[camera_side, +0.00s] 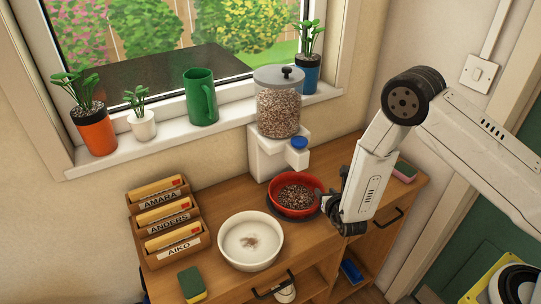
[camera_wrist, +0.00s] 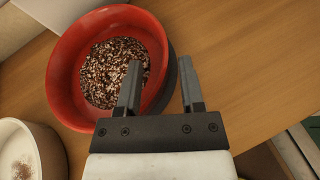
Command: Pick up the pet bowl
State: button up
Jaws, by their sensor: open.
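The red pet bowl (camera_side: 277,205) stands on the wooden counter below the food dispenser, with brown kibble inside and a dark outer base. In the wrist view the red bowl (camera_wrist: 62,62) fills the upper left. My gripper (camera_wrist: 160,68) is open. One finger is over the inside of the bowl, above the kibble, and the other is outside the right wall, so the rim lies between them. In the side view my gripper (camera_side: 332,205) is at the bowl's right side, partly hidden. I cannot tell whether the fingers touch the bowl.
A white bowl (camera_side: 235,256) with brown residue stands left of the red one. The kibble dispenser (camera_side: 278,108) rises behind. A letter rack (camera_side: 180,243) and a green-yellow sponge (camera_side: 192,284) are at the left. A pink sponge (camera_side: 404,172) lies at the right.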

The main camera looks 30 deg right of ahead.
aim_at(321, 188)
jog(key=shift+x, duration=1.7)
grip_shut()
jog(key=shift+r, duration=0.1)
dwell(0.4)
